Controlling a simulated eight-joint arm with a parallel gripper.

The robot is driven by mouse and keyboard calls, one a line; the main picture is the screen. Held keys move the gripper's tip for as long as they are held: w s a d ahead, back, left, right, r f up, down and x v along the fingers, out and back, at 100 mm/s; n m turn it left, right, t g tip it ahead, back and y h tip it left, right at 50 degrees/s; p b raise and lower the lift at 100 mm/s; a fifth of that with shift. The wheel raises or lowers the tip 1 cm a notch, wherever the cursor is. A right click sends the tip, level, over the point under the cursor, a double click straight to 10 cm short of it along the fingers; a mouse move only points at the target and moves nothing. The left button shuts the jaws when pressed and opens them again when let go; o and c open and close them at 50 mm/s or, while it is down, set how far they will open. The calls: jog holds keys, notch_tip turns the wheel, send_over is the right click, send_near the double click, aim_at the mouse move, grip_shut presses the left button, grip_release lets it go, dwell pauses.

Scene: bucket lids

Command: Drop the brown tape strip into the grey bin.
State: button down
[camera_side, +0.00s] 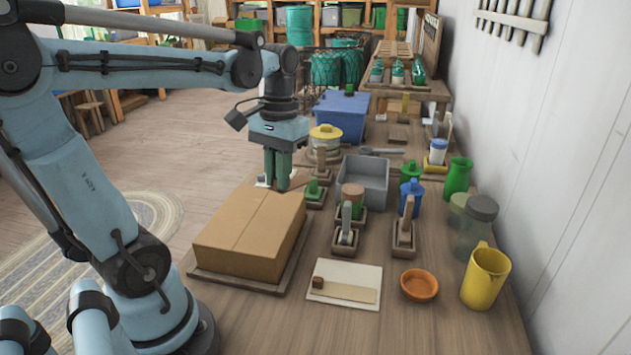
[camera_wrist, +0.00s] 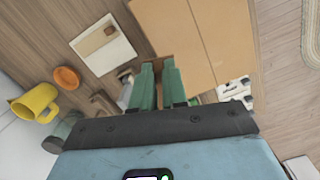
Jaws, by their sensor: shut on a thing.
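My gripper (camera_side: 277,184) hangs at the far edge of the cardboard box, its green fingers pointing down. In the wrist view the fingers (camera_wrist: 162,66) are shut on a small piece of brown tape strip (camera_wrist: 163,61), mostly hidden between the tips. In the side view a bit of brown shows just right of the fingers. The grey bin (camera_side: 366,183) stands open to the right of my gripper, apart from it; its inside looks empty from here. In the wrist view the bin is largely hidden behind the left finger.
The cardboard box (camera_side: 245,236) sits on a tray below my gripper. A white board (camera_side: 330,275) holds a tan strip and a small brown block. Jars, a yellow jug (camera_side: 485,277), an orange bowl (camera_side: 419,284) and brush holders crowd the bin's right and front. A blue tub (camera_side: 340,122) stands behind.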

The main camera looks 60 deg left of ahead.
jog(key=w+d+m, duration=0.5)
jog(key=w+d, duration=0.2)
jog(key=d, duration=0.3)
jog(key=shift+r+y, duration=0.3)
jog(key=shift+r, duration=0.15)
jog(key=shift+w, duration=0.2)
jog(key=w+a+f+n+t, duration=0.1)
jog(key=w+a+n, duration=0.15)
jog(key=w, duration=0.25)
jog(key=w+a+f+n+y, duration=0.1)
jog(key=w+f+n, duration=0.15)
jog(key=w, duration=0.25)
jog(key=w+a+n+t, duration=0.1)
jog(key=w+a+n, duration=0.15)
jog(key=w, duration=0.35)
jog(key=shift+n, duration=0.55)
jog(key=w+a+f, duration=0.1)
jog(key=a+f, duration=0.1)
jog(key=a, duration=0.1)
jog(key=w+a+f, duration=0.1)
jog(key=a+f, duration=0.2)
jog(key=a, duration=0.1)
jog(key=w+a+f, duration=0.1)
jog(key=a+f, duration=0.1)
jog(key=a, duration=0.2)
jog(key=shift+f, duration=2.35)
jog(key=shift+f, duration=0.3)
jog(key=shift+f, duration=0.3)
